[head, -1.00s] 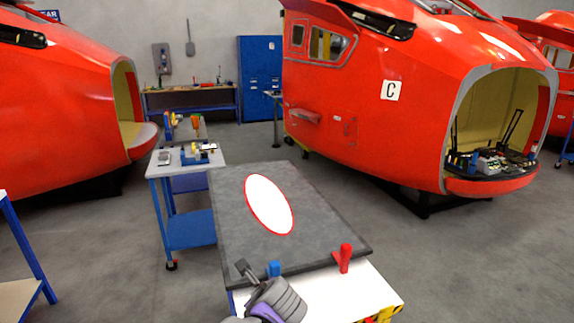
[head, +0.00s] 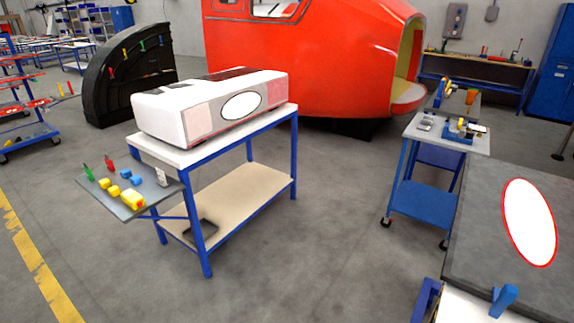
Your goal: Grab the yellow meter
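Several small yellow items lie on a grey tool shelf (head: 122,208) fixed to the left end of a blue-framed workbench. The largest, a chunky yellow item (head: 133,200) near the shelf's front edge, looks like a tape meter, but it is too small to be sure. Smaller yellow pieces (head: 113,190) lie behind it, beside blue pieces (head: 132,177). Other small yellow parts (head: 461,125) show on the cart at the right. Neither of my grippers shows in the head view.
The workbench (head: 210,150) carries a white and red nosecone part (head: 205,108). A blue cart (head: 425,200) and a dark-topped table (head: 475,235) stand at the right. Open grey floor (head: 330,240) lies between workbench and cart. A black curved panel (head: 110,85) stands behind.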

